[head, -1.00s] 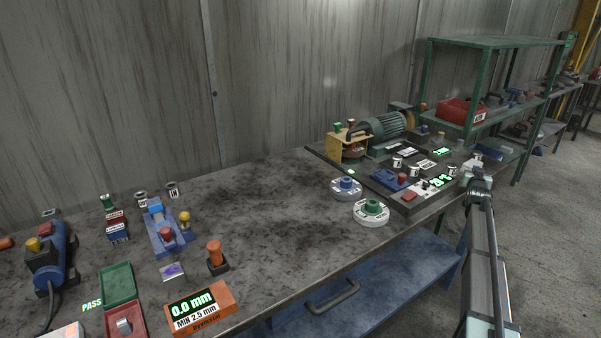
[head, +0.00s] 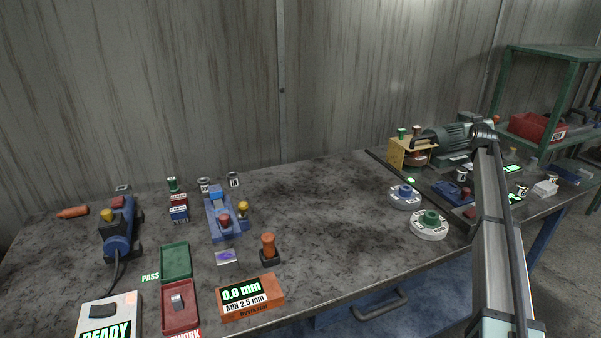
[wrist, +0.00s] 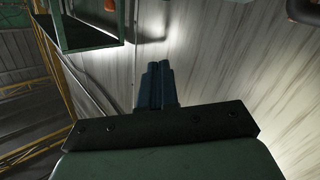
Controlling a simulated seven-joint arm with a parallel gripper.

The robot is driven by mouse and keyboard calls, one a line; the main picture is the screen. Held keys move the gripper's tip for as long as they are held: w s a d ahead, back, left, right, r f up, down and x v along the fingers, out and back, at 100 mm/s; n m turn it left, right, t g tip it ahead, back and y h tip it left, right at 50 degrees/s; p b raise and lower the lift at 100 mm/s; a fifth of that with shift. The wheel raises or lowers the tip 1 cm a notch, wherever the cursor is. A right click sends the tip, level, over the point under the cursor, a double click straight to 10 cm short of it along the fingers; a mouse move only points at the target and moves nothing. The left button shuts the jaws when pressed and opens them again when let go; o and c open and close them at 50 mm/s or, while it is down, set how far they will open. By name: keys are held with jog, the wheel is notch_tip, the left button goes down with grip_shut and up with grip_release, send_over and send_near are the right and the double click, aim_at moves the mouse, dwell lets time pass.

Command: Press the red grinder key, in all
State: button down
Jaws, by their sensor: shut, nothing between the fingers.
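A blue hand grinder (head: 118,238) lies at the left of the bench in the head view, with a yellow knob (head: 106,215) and a red cap or key (head: 118,202) on top. Another blue tool (head: 218,213) to its right also bears a red knob (head: 225,221). Which red part is the grinder key I cannot tell for certain. My gripper (wrist: 158,85) shows in the wrist view with its dark fingers together and empty, pointing towards the grey wall. In the head view my arm rises at the right, far from the blue grinder; its fingers cannot be made out there.
A green and red sorting tray (head: 175,262), an orange thickness gauge (head: 249,297) and a READY panel (head: 110,315) lie in front. A motor machine (head: 445,140), round discs (head: 429,224) and a green shelf (head: 545,90) are at the right. The bench middle is clear.

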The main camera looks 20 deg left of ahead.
jog(key=a, duration=0.5)
jog(key=a+n+g+y, duration=0.1)
jog(key=a, duration=0.5)
jog(key=s+a+y, duration=0.1)
jog(key=a, duration=0.5)
jog(key=shift+s+a+f+n, duration=0.1)
jog(key=shift+a+f+n, duration=0.15)
jog(key=shift+f+n, duration=0.15)
jog(key=s+a+n+g+y, duration=0.1)
jog(key=s+a, duration=0.3)
jog(key=a, duration=0.7)
jog(key=s+a+f+n+g+y, duration=0.1)
jog(key=s+a, duration=0.2)
jog(key=a, duration=0.7)
jog(key=s+a+n+g+y, duration=0.1)
jog(key=s+a, duration=0.3)
jog(key=a, duration=0.7)
jog(key=s+a+n+g, duration=0.1)
jog(key=s+a+g, duration=0.1)
jog(key=s+a, duration=0.95)
jog(key=s+a+n+g, duration=0.1)
jog(key=s+a+n, duration=0.1)
jog(key=s+a, duration=0.95)
jog(key=n+g, duration=0.2)
jog(key=n, duration=0.1)
send_over(115, 202)
jog(key=shift+r+h, duration=0.4)
jog(key=shift+f, duration=0.15)
jog(key=shift+f, duration=4.25)
